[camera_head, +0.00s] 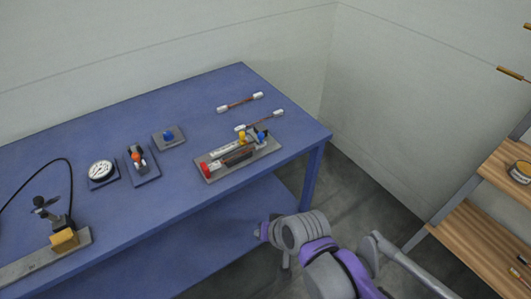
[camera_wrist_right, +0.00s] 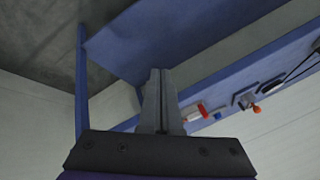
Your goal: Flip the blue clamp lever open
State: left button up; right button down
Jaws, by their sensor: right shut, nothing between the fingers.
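A grey clamp fixture (camera_head: 212,176) lies on the blue table near its right front corner. It has a red end, a yellow part and a small blue lever (camera_head: 262,135) at its far right end. The lever is too small to tell its exact angle. My right gripper (camera_wrist_right: 160,75) is shut and empty, with its fingers together in the wrist view. In the head view my right arm is in front of the table, below and right of the fixture, apart from it. The fixture's red end (camera_wrist_right: 203,109) shows beside the fingers in the wrist view. My left gripper is not in view.
The blue table (camera_head: 110,205) also holds a gauge (camera_head: 101,170), an orange-tipped toggle (camera_head: 137,157), a plate with a blue knob (camera_head: 168,135) and two cables with white ends (camera_head: 240,103). A yellow block (camera_head: 64,240) sits at left. Wooden shelves (camera_head: 490,240) stand at right.

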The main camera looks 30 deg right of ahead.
jog(key=w+d+m+t+y+b, duration=0.1)
jog(key=w+d+m+t+b, duration=0.15)
jog(key=w+m, duration=0.6)
jog(key=m+t+h+b, duration=0.1)
jog(key=m+t+b, duration=0.3)
jog(key=m, duration=1.7)
send_near(261, 147)
jog(key=s+t+p, duration=0.1)
jog(key=s, duration=0.3)
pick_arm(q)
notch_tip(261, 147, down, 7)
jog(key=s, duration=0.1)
pick_arm(e)
jog(key=shift+w+a+r+n, duration=0.1)
jog(key=shift+a+r+n, duration=0.05)
jog(key=shift+r+n, duration=0.15)
pick_arm(q)
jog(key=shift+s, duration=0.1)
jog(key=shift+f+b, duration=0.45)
jog(key=shift+b, duration=0.05)
pick_arm(e)
jog(key=x, duration=1)
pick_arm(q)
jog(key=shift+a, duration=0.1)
pick_arm(e)
jog(key=shift+r, duration=0.1)
